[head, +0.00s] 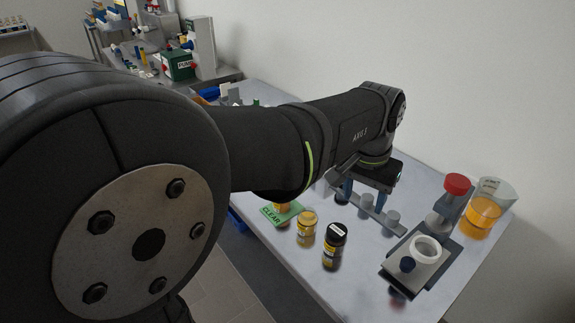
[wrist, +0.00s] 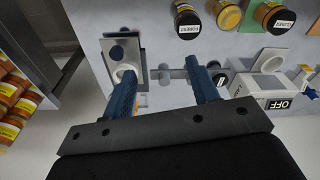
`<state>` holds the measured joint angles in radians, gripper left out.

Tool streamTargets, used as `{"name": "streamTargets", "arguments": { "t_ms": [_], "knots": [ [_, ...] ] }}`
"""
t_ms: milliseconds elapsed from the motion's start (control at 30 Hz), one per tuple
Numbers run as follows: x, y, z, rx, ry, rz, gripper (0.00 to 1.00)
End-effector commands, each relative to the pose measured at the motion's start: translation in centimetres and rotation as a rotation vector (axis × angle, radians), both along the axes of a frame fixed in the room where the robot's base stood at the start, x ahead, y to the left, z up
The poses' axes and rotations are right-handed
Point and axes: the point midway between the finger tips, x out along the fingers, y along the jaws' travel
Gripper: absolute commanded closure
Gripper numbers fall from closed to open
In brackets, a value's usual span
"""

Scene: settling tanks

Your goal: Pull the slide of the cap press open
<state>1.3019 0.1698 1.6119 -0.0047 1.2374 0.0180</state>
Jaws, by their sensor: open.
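The cap press (head: 432,277) stands at the right end of the bench, with a dark base and a post under a red top (head: 457,184). Its pale slide (head: 431,269) carries a white ring (head: 427,249) and a dark blue knob (head: 407,264). How far the slide is out I cannot tell. The press (wrist: 139,48) also shows at the upper left of the wrist view, with the knob (wrist: 117,52) visible. My gripper (head: 362,198) is open and empty, left of the press and apart from the knob. Its blue fingers (wrist: 164,82) point down over the bench.
A grey bar with round pegs (head: 366,202) lies below my fingers. A beaker of orange liquid (head: 482,214) stands behind the press. Bench between jars and press is clear.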

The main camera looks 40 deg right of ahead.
Motion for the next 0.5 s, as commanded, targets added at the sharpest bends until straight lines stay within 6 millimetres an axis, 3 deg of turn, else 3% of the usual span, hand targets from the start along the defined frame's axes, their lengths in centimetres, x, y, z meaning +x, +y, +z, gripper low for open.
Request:
{"name": "streamTargets", "arguments": {
  "t_ms": [33, 200, 333, 500],
  "knots": [
    [-1.9, -2.1, -0.3, 0.023, 0.006, -0.052, 0.46],
    [-7.3, -6.9, -1.0, 0.084, 0.013, -0.177, 0.46],
    [-9.9, -8.7, -1.5, 0.113, 0.013, -0.232, 0.46],
    [-11.0, -9.3, -2.1, 0.124, 0.013, -0.254, 0.46]
  ]
}}
